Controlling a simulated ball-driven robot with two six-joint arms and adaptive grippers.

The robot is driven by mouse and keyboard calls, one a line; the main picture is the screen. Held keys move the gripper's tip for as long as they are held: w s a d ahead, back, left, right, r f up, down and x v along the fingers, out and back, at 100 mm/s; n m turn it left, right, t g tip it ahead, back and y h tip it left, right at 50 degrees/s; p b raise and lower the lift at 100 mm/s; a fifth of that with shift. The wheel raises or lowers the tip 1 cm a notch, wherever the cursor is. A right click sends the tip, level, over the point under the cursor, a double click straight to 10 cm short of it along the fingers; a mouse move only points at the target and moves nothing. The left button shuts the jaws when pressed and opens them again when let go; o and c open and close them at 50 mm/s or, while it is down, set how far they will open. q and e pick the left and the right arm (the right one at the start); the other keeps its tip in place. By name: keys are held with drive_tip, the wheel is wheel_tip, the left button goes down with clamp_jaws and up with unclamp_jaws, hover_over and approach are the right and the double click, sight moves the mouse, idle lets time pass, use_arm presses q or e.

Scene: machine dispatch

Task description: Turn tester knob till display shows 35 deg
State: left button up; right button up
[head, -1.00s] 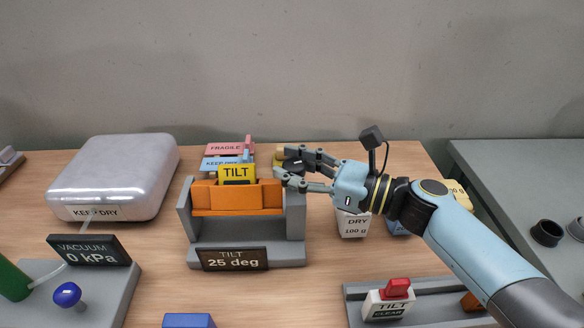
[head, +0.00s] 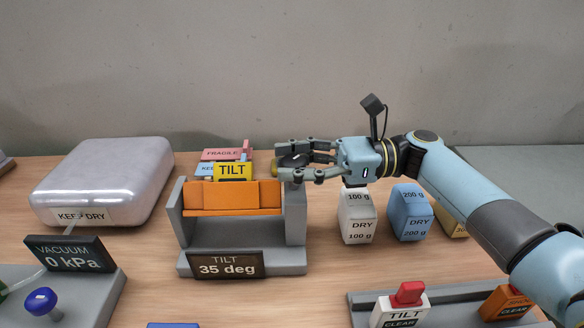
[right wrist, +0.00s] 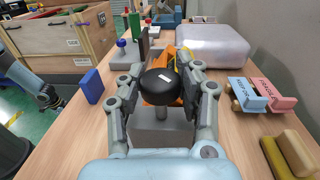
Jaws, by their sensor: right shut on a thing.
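The tilt tester (head: 245,262) is a grey frame with an orange cradle (head: 232,198) and a yellow TILT tag (head: 233,171) above it. Its display (head: 227,266) reads 35 deg. The tester's knob (right wrist: 160,86) is black and round with a white mark, seen in the right wrist view. My right gripper (head: 296,166) is shut on the knob at the tester's right side, with a finger on either side of it in the right wrist view (right wrist: 160,95). My left gripper is not in view.
A silver case (head: 105,180) and a vacuum unit reading 0 kPa (head: 72,257) stand at left. White (head: 358,215) and blue (head: 410,212) weights stand right of the tester. A tray with TILT (head: 402,306) and SHOCK (head: 507,303) blocks lies in front right.

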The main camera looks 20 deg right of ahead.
idle(0.4)
drive_tip(key=o, duration=1.2)
drive_tip(key=shift+d, duration=0.1)
drive_tip(key=shift+d, duration=0.1)
drive_tip(key=d, duration=0.4)
drive_tip(key=s+d, duration=0.1)
drive_tip(key=d, duration=0.2)
drive_tip(key=s+d, duration=0.1)
drive_tip(key=d, duration=0.3)
drive_tip(key=shift+s+d, duration=0.15)
drive_tip(key=shift+d, duration=0.15)
